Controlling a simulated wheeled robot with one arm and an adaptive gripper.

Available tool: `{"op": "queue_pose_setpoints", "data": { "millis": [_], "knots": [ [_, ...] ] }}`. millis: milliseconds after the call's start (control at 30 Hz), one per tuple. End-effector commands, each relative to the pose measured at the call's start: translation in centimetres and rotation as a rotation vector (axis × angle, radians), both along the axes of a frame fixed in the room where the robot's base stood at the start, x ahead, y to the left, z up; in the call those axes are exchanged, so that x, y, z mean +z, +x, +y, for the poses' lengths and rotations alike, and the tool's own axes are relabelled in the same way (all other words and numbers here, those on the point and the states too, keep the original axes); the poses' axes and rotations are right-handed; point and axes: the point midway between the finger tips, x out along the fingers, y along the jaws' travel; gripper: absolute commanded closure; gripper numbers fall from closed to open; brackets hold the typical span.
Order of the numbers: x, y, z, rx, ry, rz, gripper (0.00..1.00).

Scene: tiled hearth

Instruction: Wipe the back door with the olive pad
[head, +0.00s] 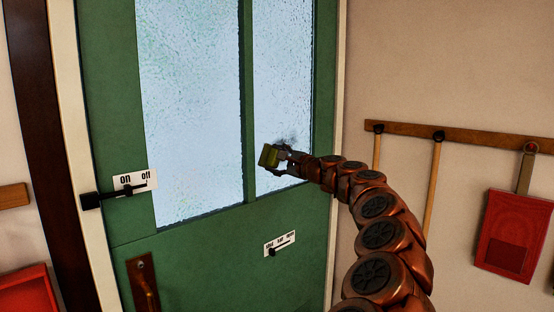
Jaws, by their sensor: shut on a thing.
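The back door (200,250) is green, with two tall frosted glass panes. The left pane (190,100) is the wider one. The right pane (280,70) has a dark smudge (290,138) near its lower part. My gripper (277,157) is shut on the olive pad (267,155), at the lower left of the right pane, just left of and below the smudge. I cannot tell whether the pad touches the glass. My gripper partly hides the pad and the glass behind it.
A labelled on/off slider (135,182) is at the door's left edge, and a smaller labelled slider (280,243) is on the lower panel. A brown handle plate (142,280) is below. On the right wall, a wooden rail (470,137) holds long-handled tools and a red dustpan (513,235).

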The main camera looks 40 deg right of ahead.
Motion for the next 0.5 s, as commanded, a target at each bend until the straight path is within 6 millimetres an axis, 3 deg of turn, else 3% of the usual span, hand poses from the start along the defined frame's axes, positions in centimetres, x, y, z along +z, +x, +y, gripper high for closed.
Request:
{"op": "queue_pose_setpoints", "data": {
  "millis": [500],
  "knots": [
    [0.1,-0.2,-3.5,-0.002,0.002,0.001,0.8]
  ]
}}
